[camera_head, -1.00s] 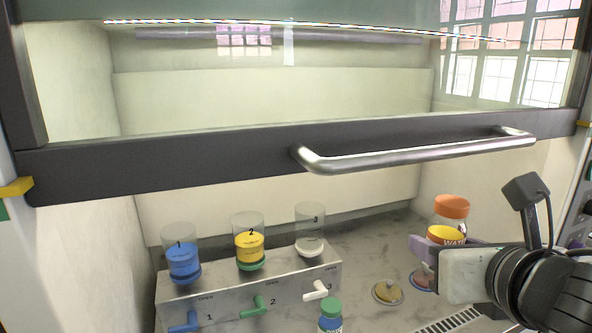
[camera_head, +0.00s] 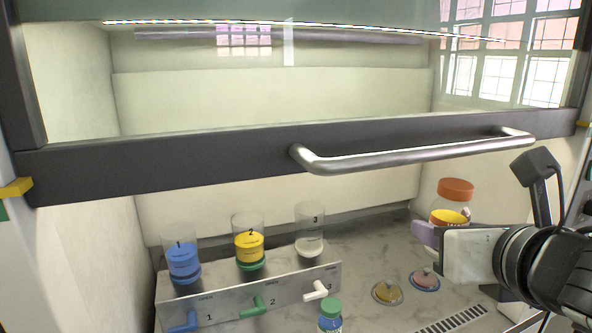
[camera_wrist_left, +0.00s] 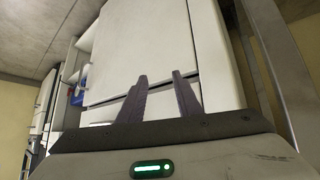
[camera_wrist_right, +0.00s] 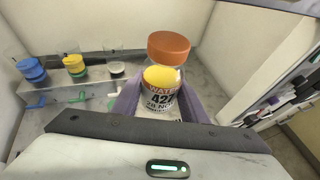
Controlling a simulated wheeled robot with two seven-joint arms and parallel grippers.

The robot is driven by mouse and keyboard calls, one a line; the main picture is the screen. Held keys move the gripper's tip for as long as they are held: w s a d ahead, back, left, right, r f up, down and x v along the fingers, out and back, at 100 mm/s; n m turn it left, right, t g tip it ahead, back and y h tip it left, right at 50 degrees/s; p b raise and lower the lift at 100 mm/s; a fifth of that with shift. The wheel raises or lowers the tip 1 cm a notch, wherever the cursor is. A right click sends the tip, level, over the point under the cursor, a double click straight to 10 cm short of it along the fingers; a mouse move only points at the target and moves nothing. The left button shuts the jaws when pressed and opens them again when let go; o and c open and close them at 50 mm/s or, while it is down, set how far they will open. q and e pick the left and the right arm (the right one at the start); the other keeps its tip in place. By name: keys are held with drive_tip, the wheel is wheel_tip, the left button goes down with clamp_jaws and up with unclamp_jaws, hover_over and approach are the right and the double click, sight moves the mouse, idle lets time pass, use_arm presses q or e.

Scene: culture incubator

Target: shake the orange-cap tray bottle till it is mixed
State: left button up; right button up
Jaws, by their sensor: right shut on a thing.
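The orange-cap bottle (camera_head: 453,203) is a clear bottle with yellow contents, inside the cabinet at the right.
A dispenser stand (camera_head: 230,300) holds blue, yellow and whitish containers with numbered levers. A green-cap bottle (camera_head: 330,315) stands before it. Two round lids (camera_head: 387,292) lie on the counter. The sash with its handle (camera_head: 415,153) spans above my right arm.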

sight(458, 212)
drive_tip(key=r, duration=0.3)
drive_tip(key=shift+a+r, duration=0.15)
drive_tip(key=shift+a, duration=0.05)
wheel_tip(458, 212, down, 7)
drive_tip(key=shift+s+d+f, duration=0.1)
drive_tip(key=shift+f, duration=0.1)
idle(0.8)
